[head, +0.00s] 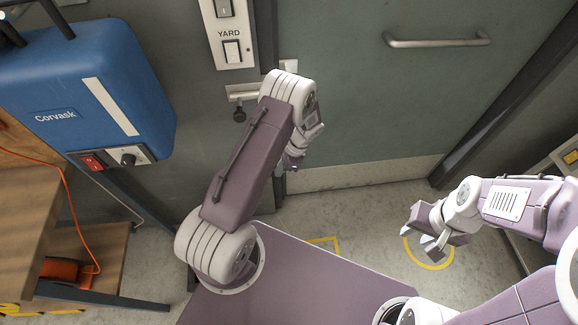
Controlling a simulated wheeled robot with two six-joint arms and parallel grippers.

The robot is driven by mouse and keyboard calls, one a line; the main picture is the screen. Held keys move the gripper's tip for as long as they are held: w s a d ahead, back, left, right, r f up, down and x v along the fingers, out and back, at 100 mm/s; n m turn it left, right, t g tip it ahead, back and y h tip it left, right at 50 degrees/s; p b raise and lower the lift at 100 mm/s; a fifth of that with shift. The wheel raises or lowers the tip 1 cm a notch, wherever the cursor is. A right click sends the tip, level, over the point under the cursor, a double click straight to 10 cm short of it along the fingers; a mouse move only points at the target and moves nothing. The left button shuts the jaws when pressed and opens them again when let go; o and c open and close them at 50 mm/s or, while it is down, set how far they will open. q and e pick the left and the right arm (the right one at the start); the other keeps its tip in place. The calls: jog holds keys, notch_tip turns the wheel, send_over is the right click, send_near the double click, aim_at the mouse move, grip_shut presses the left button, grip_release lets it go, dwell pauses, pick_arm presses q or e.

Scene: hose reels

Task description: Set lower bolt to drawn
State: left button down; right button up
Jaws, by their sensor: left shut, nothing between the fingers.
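A pale metal fitting with a dark knob (239,114) sits on the wall strip below the YARD switch panel, at the left edge of the grey-green door (385,105). It looks like the lower bolt. My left arm's wrist covers the area just right of it, so I cannot tell whether it is drawn or shot. My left gripper (292,164) is shut and empty, low in front of the door, right of and below the knob and apart from it. My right gripper (424,240) hangs open and empty above the floor at right.
The YARD switch panel (231,40) is above the fitting. A blue Corvask unit (85,85) juts out at left, over a wooden bench (28,205) with an orange cable. A bar handle (437,42) is on the door. Floor before the door is mostly clear.

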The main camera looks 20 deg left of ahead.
pick_arm(q)
jog(key=shift+s+a, duration=0.15)
jog(key=shift+a, duration=0.1)
jog(key=s+a, duration=0.2)
jog(key=a, duration=0.1)
jog(key=s+a+p, duration=0.1)
jog(key=shift+a, duration=0.4)
pick_arm(e)
jog(key=shift+d+r, duration=0.15)
jog(key=shift+r, duration=0.3)
